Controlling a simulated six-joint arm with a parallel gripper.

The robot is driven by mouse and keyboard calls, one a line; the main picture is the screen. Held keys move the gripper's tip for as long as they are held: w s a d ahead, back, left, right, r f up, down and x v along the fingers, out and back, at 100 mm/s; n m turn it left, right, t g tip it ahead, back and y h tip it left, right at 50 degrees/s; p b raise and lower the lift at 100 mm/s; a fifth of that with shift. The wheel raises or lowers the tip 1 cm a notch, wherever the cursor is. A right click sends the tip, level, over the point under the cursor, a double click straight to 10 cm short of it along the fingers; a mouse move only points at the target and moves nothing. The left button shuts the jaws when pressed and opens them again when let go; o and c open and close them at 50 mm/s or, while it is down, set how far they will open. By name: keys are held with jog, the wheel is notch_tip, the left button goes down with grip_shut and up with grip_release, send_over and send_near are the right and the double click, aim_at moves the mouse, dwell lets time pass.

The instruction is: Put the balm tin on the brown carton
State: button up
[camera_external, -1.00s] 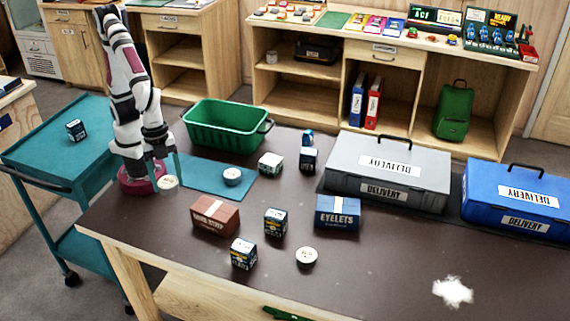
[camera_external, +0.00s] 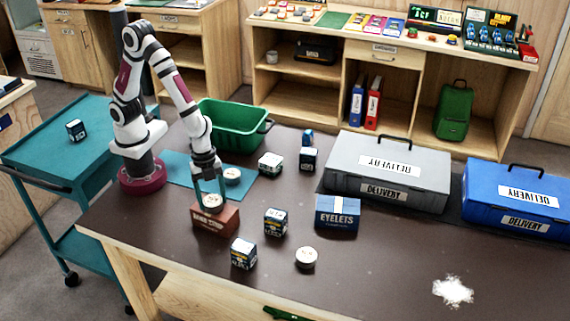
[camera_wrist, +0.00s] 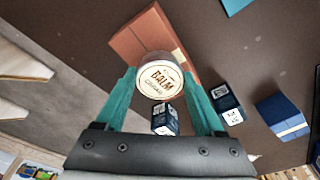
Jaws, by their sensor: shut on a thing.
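The balm tin (camera_wrist: 160,82) is a small round tin with a cream lid lettered BALM in the wrist view. My gripper (camera_external: 211,201) is shut on it, with the teal fingers (camera_wrist: 160,92) on either side. In the external view the tin (camera_external: 212,203) shows between the fingertips, over the top of the brown carton (camera_external: 214,222). The carton is a low reddish-brown box with a pale band. In the wrist view the carton (camera_wrist: 140,38) lies behind the tin, partly covered by it. I cannot tell whether the tin touches the carton.
Small dark blue boxes (camera_external: 276,222) (camera_external: 243,254), another round tin (camera_external: 306,257) and a blue EYELETS box (camera_external: 338,213) stand to the right. A green basket (camera_external: 225,127) and a teal mat (camera_external: 180,168) lie behind. The front right of the table is mostly clear.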

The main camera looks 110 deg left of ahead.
jog(key=o, duration=1.4)
notch_tip(320, 180, up, 12)
jog(key=s+a, duration=0.2)
jog(key=s+a+r+n+y, duration=0.1)
jog(key=s+a, duration=0.4)
jog(key=s, duration=0.4)
jog(key=s+a+n+g+y, duration=0.1)
jog(key=s+a+n+y, duration=0.1)
jog(key=s+a, duration=0.4)
jog(key=s, duration=0.4)
jog(key=shift+r+g, duration=0.3)
jog(key=shift+r, duration=0.05)
